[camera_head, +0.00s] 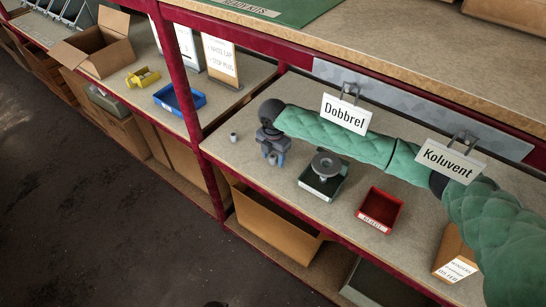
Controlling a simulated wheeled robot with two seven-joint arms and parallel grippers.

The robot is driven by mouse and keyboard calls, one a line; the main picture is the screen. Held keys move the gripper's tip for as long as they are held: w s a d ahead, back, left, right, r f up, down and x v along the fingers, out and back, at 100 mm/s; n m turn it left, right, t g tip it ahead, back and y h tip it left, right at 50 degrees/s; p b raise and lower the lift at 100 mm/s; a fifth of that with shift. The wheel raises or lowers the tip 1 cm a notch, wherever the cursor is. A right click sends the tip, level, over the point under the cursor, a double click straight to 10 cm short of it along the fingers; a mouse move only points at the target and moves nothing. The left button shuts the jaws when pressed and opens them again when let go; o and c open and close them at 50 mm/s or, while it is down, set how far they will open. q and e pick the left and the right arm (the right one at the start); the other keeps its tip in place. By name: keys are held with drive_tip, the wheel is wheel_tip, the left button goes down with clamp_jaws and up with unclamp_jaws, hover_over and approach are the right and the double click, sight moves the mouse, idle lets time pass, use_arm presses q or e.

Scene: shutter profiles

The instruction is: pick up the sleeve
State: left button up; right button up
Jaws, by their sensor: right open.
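A small grey cylinder (234,137), which may be the sleeve, stands upright on the workbench shelf near its front left. A second small grey piece (273,159) is at the fingertips of my right gripper; I cannot tell which of the two is the sleeve. My right gripper (273,157) points down over the shelf with its fingers open, around or just above this piece. I cannot tell whether they touch it. Its arm, in a green quilted cover, reaches in from the right. My left gripper is not in view.
A dark tray with a round grey disc-topped part (325,166) and a red bin (379,209) stand right of the gripper. Signs "Dobbrel" (346,113) and "Koluvent" (452,160) hang behind.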

drive_tip(key=shift+f, duration=0.15)
drive_tip(key=c, duration=1.1)
drive_tip(key=shift+o, duration=0.2)
